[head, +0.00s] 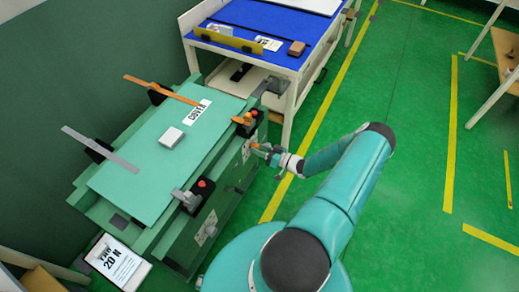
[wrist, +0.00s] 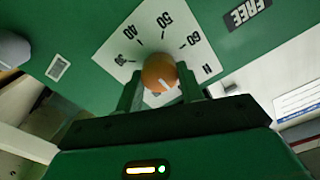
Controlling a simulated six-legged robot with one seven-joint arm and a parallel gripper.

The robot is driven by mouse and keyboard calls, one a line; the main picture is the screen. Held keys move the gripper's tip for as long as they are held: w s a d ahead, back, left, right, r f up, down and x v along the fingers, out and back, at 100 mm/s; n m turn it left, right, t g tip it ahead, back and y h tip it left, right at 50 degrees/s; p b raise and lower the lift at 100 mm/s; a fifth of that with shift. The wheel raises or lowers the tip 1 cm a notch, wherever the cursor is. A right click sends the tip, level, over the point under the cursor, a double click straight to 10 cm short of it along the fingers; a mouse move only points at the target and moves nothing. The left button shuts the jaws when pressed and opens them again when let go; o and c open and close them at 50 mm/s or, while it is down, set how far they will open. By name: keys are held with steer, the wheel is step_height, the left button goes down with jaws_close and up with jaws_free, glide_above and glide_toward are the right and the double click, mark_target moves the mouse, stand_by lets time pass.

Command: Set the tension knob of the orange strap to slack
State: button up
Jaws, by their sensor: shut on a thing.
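The orange strap (head: 163,91) lies over the far end of the green cover plate, and its orange buckle (head: 243,122) sits at the near edge. In the wrist view the round orange tension knob (wrist: 159,70) stands on a white dial plate (wrist: 116,50) with numbers from 30 to 60 and an N. A white mark on the knob points to the lower right of the picture, away from the numbers. My gripper (wrist: 159,84) is shut on the knob, one finger on each side. In the head view my gripper (head: 268,152) is at the bench side below the buckle.
A FREE label (wrist: 248,11) is on the green panel beside the dial. A grey strap (head: 100,149) crosses the cover's near end, with its own dial (head: 206,230) below. A blue-topped table (head: 285,20) stands behind.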

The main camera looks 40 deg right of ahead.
steer(key=o, duration=1)
steer(key=shift+s, duration=0.1)
steer(key=v, duration=1.3)
steer(key=shift+s+d, duration=0.1)
steer(key=shift+s, duration=0.25)
